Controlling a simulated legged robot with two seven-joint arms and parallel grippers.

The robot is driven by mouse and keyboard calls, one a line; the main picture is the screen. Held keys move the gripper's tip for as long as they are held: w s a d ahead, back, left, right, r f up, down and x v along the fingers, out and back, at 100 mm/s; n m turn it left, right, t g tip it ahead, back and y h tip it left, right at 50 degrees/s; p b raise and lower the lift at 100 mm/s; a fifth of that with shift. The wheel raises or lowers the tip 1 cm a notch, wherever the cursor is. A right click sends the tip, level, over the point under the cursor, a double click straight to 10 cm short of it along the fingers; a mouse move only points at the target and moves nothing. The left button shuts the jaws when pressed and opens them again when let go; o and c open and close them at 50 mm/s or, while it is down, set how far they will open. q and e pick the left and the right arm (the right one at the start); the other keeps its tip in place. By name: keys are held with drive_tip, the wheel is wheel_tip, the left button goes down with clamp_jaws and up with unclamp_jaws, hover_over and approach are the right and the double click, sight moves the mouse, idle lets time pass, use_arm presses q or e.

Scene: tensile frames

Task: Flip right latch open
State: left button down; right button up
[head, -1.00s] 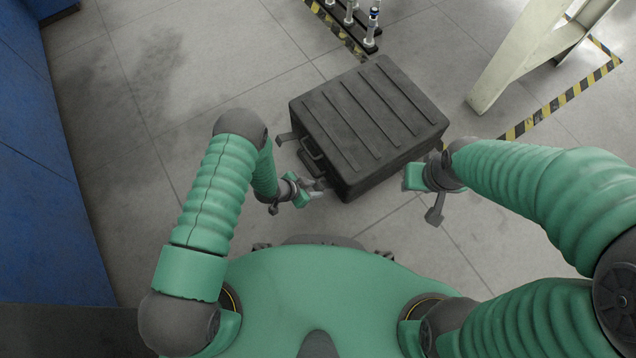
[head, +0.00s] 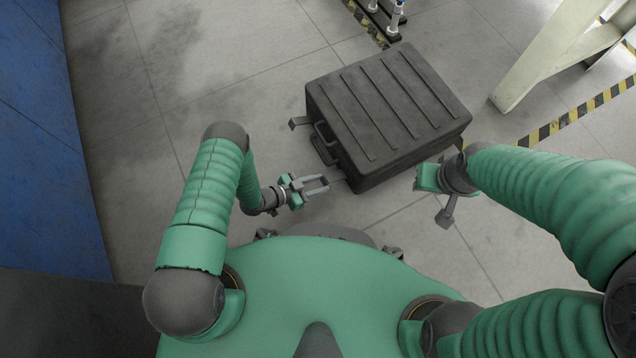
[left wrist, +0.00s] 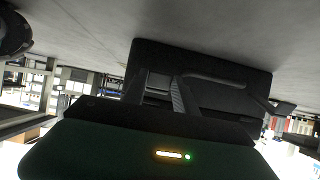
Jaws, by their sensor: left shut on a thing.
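A dark grey ribbed case (head: 390,115) lies on the floor in the head view, its front side facing lower left. Its left latch (head: 299,123) sticks out from the front, with the handle (head: 322,146) beside it. The case also shows behind my fingers in the left wrist view (left wrist: 225,68). My left gripper (head: 318,186) is at the near end of the front, shut on the right latch, which is mostly hidden between the fingers. My right gripper (head: 426,178) is beside the case's right side, apart from it; its fingers are not clear.
A cream metal post (head: 545,60) and yellow-black floor tape (head: 570,120) are at the upper right. A rack with white posts (head: 393,18) stands behind the case. A blue panel (head: 40,140) is at the left. Floor left of the case is clear.

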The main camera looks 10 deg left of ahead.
use_arm(q)
drive_tip(key=shift+s+a+f, duration=0.1)
drive_tip(key=shift+f, duration=0.05)
drive_tip(key=c, duration=1.2)
unclamp_jaws()
drive_tip(key=shift+o, duration=1.2)
drive_tip(key=p+v, duration=0.8)
drive_tip(key=v, duration=0.8)
drive_tip(key=shift+a, duration=0.3)
drive_tip(key=shift+s, duration=0.1)
